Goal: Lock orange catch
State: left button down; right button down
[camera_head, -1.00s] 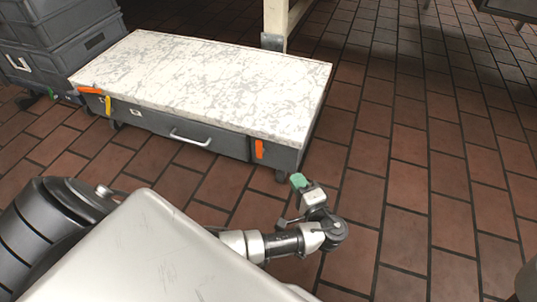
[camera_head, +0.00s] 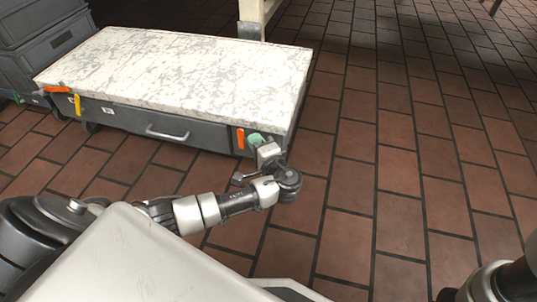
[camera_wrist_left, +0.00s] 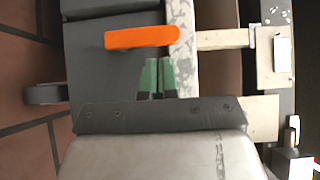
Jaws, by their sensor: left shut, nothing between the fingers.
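Two orange catches show on the front of a low grey chest with a marbled white top (camera_head: 180,65). The right-hand orange catch (camera_head: 241,138) points up and down at the chest's right front. The left-hand orange catch (camera_head: 57,89) lies sideways at the far left corner. My left gripper (camera_head: 257,141), with green fingertips, is just right of the right-hand catch. In the left wrist view an orange catch (camera_wrist_left: 141,37) lies just beyond the fingertips (camera_wrist_left: 158,66), with a small gap. The left gripper is shut and empty. My right gripper is out of view.
A yellow catch (camera_head: 77,104) hangs beside the left-hand orange one. A metal handle (camera_head: 167,133) sits mid-front. Grey crates (camera_head: 45,48) stand at the far left. A pale post (camera_head: 256,15) stands behind the chest. The tiled floor on the right is clear.

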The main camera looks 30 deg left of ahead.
pick_arm(q)
jog(key=shift+s+a, duration=0.15)
jog(key=shift+a, duration=0.45)
jog(key=shift+a+r+n+p, duration=0.1)
jog(key=shift+r+n+p, duration=0.15)
jog(key=shift+p, duration=0.25)
